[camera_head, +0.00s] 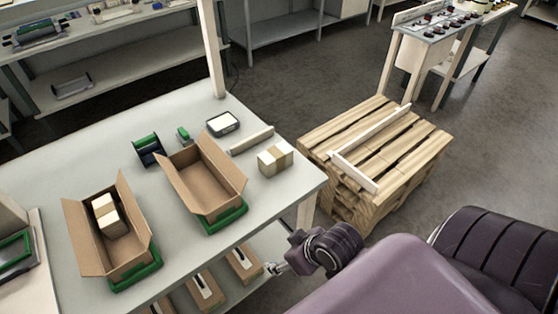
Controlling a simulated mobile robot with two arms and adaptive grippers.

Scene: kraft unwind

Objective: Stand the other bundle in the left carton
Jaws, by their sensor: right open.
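One pale bundle with a tan band (275,159) lies on the worktable near its right corner. The left carton (127,262) is open on a green base and holds another banded bundle (109,217) toward its back. My right gripper (271,268) is open and empty, off the table's front right edge and apart from the bundle. My left gripper is not in view.
A second open carton (219,199) stands empty on a green base between the left carton and the loose bundle. Stacked pallets (375,150) stand right of the worktable (283,198).

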